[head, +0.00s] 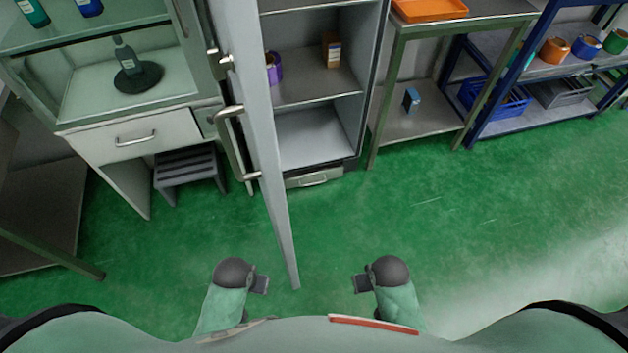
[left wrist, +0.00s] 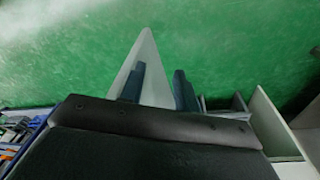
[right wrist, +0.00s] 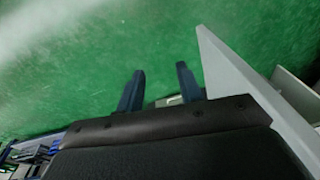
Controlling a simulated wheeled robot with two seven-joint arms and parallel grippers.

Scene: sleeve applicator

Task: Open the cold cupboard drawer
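The cold cupboard (head: 317,137) stands at the back centre, its tall door (head: 262,130) swung out towards me. Its low drawer (head: 313,179), with a pale bar handle, sits at the bottom, just above the floor, and looks shut. My left gripper (head: 262,284) is left of the door's near edge, with a gap between them in the head view. Its fingers are apart in the left wrist view (left wrist: 158,88), where the door (left wrist: 148,75) shows beyond them. My right gripper (head: 361,283) is right of the door, open and empty, far in front of the drawer; its fingers are spread in the right wrist view (right wrist: 160,85).
A glass-fronted cabinet (head: 130,135) with a drawer and a grey step stool (head: 188,170) stand left of the door. A steel table (head: 425,120) and a blue rack (head: 540,75) with bins stand right. The green floor (head: 440,200) before the cupboard is clear.

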